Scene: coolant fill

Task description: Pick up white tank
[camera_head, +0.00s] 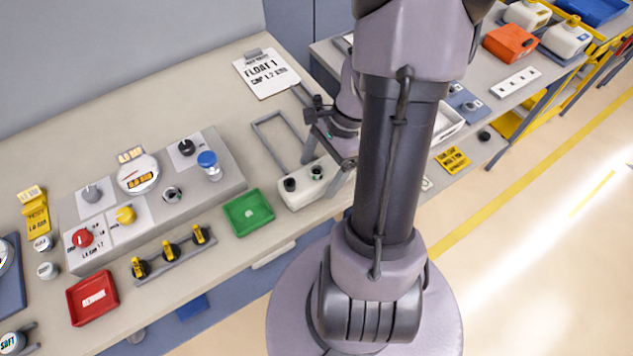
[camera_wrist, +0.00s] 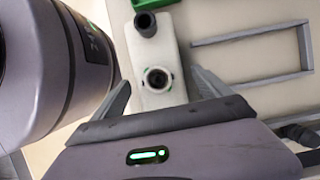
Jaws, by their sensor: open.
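The white tank (camera_head: 303,188) is a small white box at the front edge of the bench, beside the green tray. In the wrist view the tank (camera_wrist: 152,62) has a dark raised cap at its far end and a round dark port nearer me. My gripper (camera_wrist: 162,84) is open, with one finger on each side of the tank's near part. In the head view my gripper (camera_head: 322,172) is at the tank's right end; my arm hides part of that area.
A grey rectangular frame (camera_head: 262,133) lies behind the tank. A green tray (camera_head: 248,212) is to its left, near a control panel (camera_head: 218,182) with knobs. A clipboard sign (camera_head: 266,72) lies farther back. More white jugs (camera_head: 566,40) and an orange container (camera_head: 509,43) stand on the right bench.

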